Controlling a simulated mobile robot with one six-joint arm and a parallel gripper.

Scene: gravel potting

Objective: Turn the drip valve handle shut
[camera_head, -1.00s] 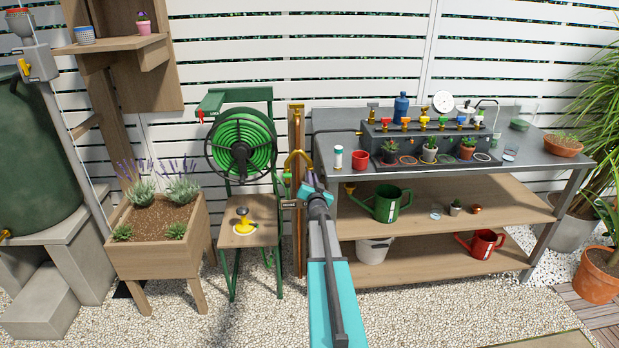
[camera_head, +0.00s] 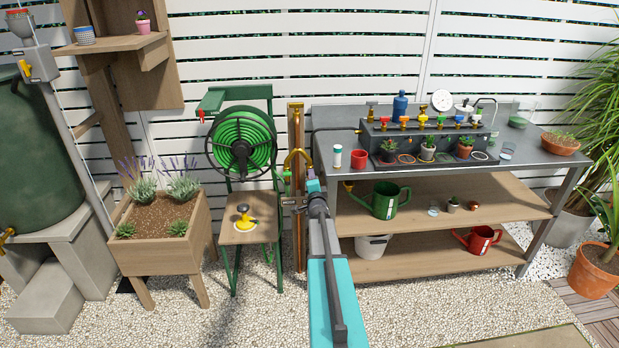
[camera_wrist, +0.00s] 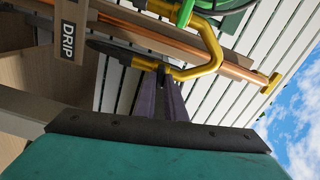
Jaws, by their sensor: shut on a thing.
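The drip valve stands on a wooden post (camera_head: 297,245) between the hose reel and the bench. In the head view, my wrist covers the handle.
The metal bench (camera_head: 455,165) with pots and taps stands close on the right. A planter (camera_head: 160,240) is further left. Gravel in front is open.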

